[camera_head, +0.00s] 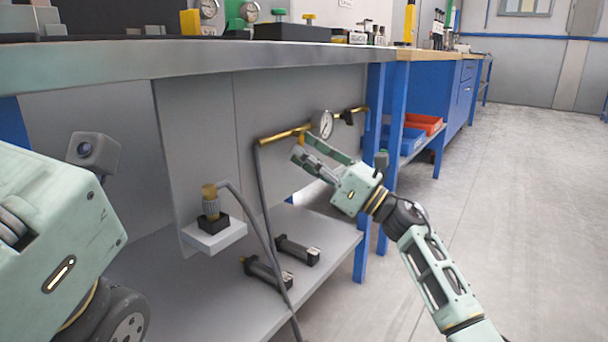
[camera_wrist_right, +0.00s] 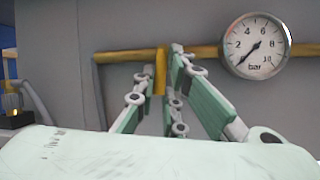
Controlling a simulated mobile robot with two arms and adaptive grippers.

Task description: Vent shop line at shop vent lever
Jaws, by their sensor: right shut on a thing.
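The yellow vent lever (camera_wrist_right: 161,72) stands upright against the brass pipe in the right wrist view. The brass shop line (camera_head: 284,135) runs along the grey panel under the bench. A round bar gauge (camera_head: 322,124) sits on it, right of the gripper; in the wrist view the gauge (camera_wrist_right: 254,46) has its needle pointing low left, near the bottom of the scale. My left gripper's body (camera_head: 60,225) fills the left edge; its fingers do not show.
A grey hose (camera_head: 262,200) hangs from the line past the lower shelf (camera_head: 325,235). A brass-topped fitting on a white block (camera_head: 212,237) and two black cylinders (camera_head: 268,272) are nearby. Blue legs (camera_head: 375,160) stand to the right. The floor at right is clear.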

